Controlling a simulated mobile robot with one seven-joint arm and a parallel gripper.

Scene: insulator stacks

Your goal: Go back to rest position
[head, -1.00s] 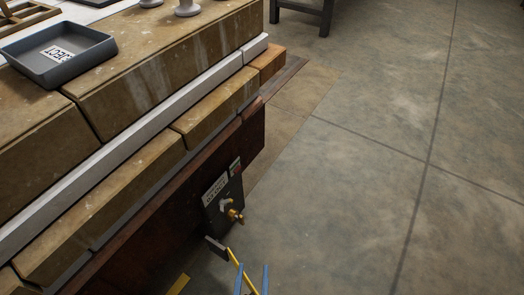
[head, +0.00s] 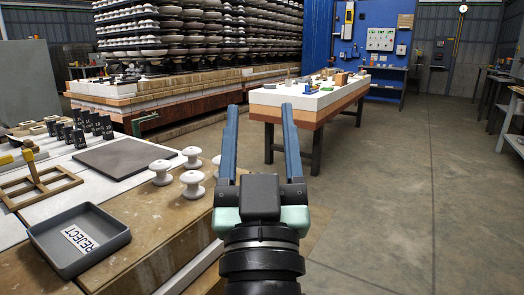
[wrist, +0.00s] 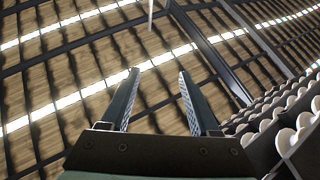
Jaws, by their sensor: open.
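My gripper (head: 259,112) is raised in the middle of the head view, its two blue fingers pointing up and spread apart. Nothing is between the fingers. It is in front of a white-topped table in the background and to the right of the near bench. In the wrist view my gripper (wrist: 155,75) is also open and empty, with the ceiling beyond its fingers.
The near bench (head: 150,240) at left carries a grey REJECT tray (head: 115,241), several white insulators (head: 192,184), a dark plate (head: 124,158) and a wooden frame (head: 65,178). A white-topped table (head: 277,98) stands beyond. Open floor (head: 400,190) lies to the right.

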